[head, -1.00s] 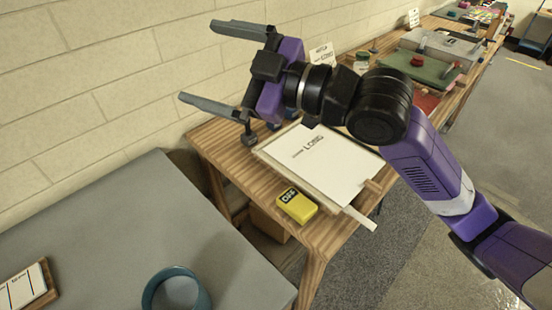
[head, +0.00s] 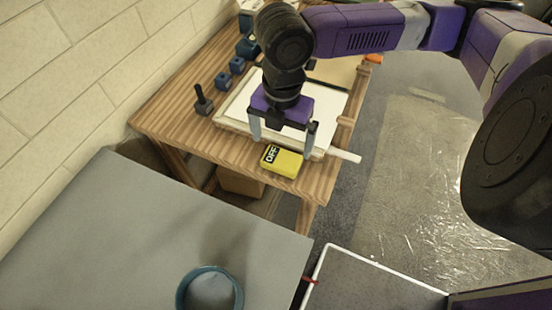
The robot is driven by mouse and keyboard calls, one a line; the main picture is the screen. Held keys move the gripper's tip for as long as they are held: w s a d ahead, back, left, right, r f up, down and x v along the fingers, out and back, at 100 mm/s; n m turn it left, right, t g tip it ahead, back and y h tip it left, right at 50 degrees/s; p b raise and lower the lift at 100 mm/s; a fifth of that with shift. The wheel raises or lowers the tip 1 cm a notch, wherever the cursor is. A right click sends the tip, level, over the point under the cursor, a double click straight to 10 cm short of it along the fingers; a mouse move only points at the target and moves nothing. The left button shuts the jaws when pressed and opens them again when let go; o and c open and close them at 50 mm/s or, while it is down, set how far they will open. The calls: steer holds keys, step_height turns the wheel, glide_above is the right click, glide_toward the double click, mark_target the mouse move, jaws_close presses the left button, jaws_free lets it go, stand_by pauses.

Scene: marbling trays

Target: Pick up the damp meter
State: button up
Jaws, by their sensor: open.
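A small yellow device with a black panel reading "OFF", which I take to be the damp meter (head: 284,162), lies flat near the front edge of the wooden table (head: 170,122). My gripper (head: 283,146) points down, just behind and above it in the head view. The fingers are apart, one to the left and one to the right, with nothing held between them. Whether the fingertips are level with the meter cannot be told. My gripper and wrist hide part of the white-topped tray (head: 240,108) behind the meter.
Dark blue blocks (head: 222,81) and a dark stamp-like tool (head: 203,104) stand along the table's left side. A pale strip (head: 343,155) sticks out past the right edge. A grey table (head: 130,230) with a blue ring-shaped dish (head: 209,290) is in front.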

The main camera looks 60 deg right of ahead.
mark_target(282, 158)
step_height(282, 158, down, 2)
steer(key=shift+f, duration=0.25)
steer(key=shift+s+d+f, duration=0.1)
steer(key=shift+f, duration=2.5)
steer(key=c, duration=1.3)
steer(key=shift+o, duration=0.2)
steer(key=shift+r, duration=0.1)
step_height(282, 158, up, 20)
steer(key=p, duration=0.1)
